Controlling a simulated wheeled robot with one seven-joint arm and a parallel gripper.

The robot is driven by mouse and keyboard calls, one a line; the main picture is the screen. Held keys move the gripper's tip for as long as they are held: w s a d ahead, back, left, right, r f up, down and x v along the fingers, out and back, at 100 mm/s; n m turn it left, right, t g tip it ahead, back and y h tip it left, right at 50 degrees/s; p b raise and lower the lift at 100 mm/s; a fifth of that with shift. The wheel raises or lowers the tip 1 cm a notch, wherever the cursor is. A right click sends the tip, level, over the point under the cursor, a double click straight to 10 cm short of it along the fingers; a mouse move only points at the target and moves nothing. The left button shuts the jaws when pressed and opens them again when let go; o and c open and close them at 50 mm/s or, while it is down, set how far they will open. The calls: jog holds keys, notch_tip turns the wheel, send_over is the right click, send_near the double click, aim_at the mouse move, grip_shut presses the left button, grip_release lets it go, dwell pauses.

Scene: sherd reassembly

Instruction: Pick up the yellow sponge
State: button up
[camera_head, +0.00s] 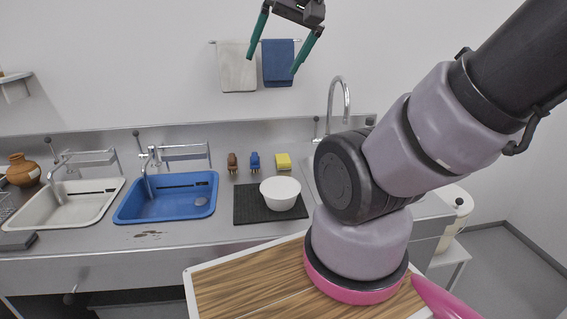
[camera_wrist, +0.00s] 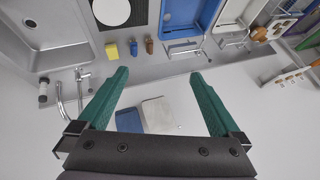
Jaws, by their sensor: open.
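The yellow sponge (camera_head: 283,161) stands on the steel counter near its back, just behind the black mat. It also shows in the wrist view (camera_wrist: 111,50), above and left of the middle, near the left fingertip in the picture but well beyond it. My gripper (camera_head: 281,57) is raised in front of the back wall, above the counter and higher than the sponge. Its two green fingers are spread wide, also in the wrist view (camera_wrist: 160,78), with nothing between them.
Blue (camera_head: 255,162) and brown (camera_head: 232,162) brushes stand left of the sponge. A white bowl (camera_head: 281,193) sits on the black mat (camera_head: 246,205) in front. A tall faucet (camera_head: 338,98) rises to the right. Two towels (camera_head: 237,68) hang behind. A blue sink (camera_head: 167,199) lies left.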

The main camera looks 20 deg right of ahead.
jog(key=n+g+h, duration=0.1)
jog(key=g+h, duration=0.1)
jog(key=g, duration=0.5)
send_over(283, 158)
jog(key=f, duration=3.8)
jog(key=shift+s+a+f, duration=0.15)
jog(key=shift+a, duration=0.05)
jog(key=shift+w+d+f, duration=0.1)
jog(key=shift+f, duration=1.45)
jog(key=shift+w+d+f, duration=0.1)
jog(key=shift+f, duration=1.45)
